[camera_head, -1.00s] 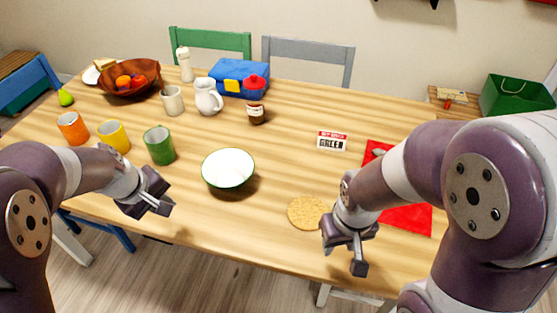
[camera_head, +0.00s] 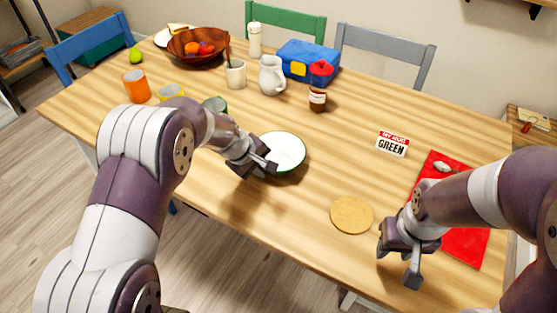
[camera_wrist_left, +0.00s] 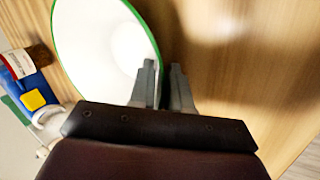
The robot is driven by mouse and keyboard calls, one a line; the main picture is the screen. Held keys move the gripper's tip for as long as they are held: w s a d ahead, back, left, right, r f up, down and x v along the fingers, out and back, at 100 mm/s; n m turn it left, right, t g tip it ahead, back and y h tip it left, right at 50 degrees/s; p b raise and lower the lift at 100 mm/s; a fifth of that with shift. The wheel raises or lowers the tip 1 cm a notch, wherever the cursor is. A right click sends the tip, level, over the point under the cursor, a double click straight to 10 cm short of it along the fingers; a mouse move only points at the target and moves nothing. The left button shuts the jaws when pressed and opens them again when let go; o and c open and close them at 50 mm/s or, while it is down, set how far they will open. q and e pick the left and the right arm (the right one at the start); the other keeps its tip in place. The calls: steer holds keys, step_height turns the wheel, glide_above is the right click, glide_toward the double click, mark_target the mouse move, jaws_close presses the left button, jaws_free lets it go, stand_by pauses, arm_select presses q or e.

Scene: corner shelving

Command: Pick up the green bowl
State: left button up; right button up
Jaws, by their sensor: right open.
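The green bowl (camera_head: 282,150), white inside with a thin green rim, stands upright on the table in the head view. In the left wrist view the bowl (camera_wrist_left: 100,45) fills the upper left. My left gripper (camera_head: 270,162) is at the bowl's near left edge. In the left wrist view my left gripper (camera_wrist_left: 165,80) has its fingers close together, one on each side of the rim line. Whether they touch or grip the rim cannot be told. My right gripper (camera_head: 405,255) is open and empty over the table's front edge, right of the round tan mat.
The round tan mat (camera_head: 351,215) lies right of the bowl. A green mug (camera_head: 214,104) is partly hidden behind my left arm. The table between bowl and sign is clear.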

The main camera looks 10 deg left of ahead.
arm_select(q)
steer(key=shift+r, duration=0.1)
jaws_close()
